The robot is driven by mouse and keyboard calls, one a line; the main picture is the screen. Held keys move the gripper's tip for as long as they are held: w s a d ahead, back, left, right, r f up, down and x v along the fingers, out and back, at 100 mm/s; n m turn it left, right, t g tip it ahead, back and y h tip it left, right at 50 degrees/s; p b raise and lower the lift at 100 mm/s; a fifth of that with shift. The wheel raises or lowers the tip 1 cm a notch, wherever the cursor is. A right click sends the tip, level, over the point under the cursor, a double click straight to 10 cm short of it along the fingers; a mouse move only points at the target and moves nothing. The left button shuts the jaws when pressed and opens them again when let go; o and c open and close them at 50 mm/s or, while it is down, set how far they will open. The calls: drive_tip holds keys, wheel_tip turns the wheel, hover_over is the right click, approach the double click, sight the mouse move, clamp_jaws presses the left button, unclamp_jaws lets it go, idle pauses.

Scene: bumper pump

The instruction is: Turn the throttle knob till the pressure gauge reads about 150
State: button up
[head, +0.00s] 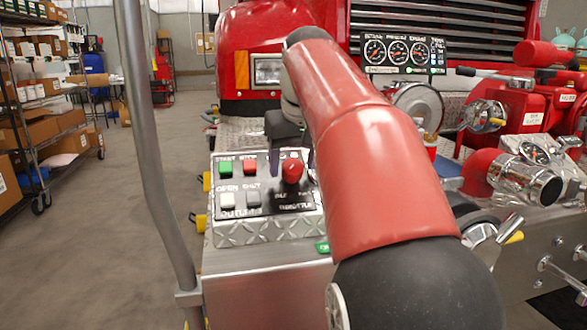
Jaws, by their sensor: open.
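The throttle knob (292,172) is a red knob on the right of the control panel (232,216), above a throttle label. My gripper (292,160) is open above the panel, with its dark fingers on either side of the knob. Whether the fingers touch the knob cannot be told. My red arm hides the panel's right edge. The pressure gauge (397,50) is the middle of three round dials on the dark display (404,70) at upper right. Its needle is too small to read.
The panel also carries a green start button (225,168), a red stop button (250,167), a light open button (227,199) and a grey shut button (254,199). A grey vertical pole (146,130) stands left of the panel. Red pump fittings (485,175) and hose outlets crowd the right.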

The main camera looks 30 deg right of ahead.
drive_tip(key=shift+w+f, duration=0.1)
drive_tip(key=shift+f, duration=0.25)
drive_tip(key=c, duration=1)
drive_tip(key=shift+o, duration=0.2)
